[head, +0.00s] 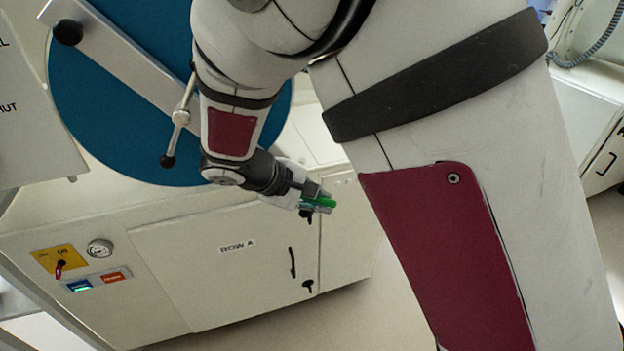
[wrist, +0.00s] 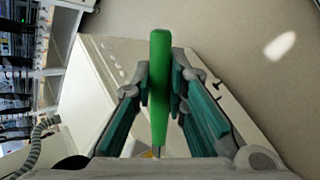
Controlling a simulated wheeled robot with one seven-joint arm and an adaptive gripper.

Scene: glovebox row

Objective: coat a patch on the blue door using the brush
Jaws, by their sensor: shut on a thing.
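The blue door (head: 110,100) is a large round disc on the front of the cream cabinet, in the upper left of the head view. A pale bar with a black knob crosses it, and my arm hides part of its right side. My gripper (head: 316,200) is to the right of and below the door, apart from it. In the wrist view my gripper (wrist: 160,85) is shut on a green handle (wrist: 160,60), which I take to be the brush. The handle stands between the two fingers. I cannot make out any bristles.
The cream cabinet (head: 210,290) below the door carries a yellow plate with a red switch (head: 60,262), a gauge (head: 99,249) and lit buttons. A metal lever with a black end (head: 168,160) sticks out in front of the door. Open floor (head: 375,310) lies right of the cabinet.

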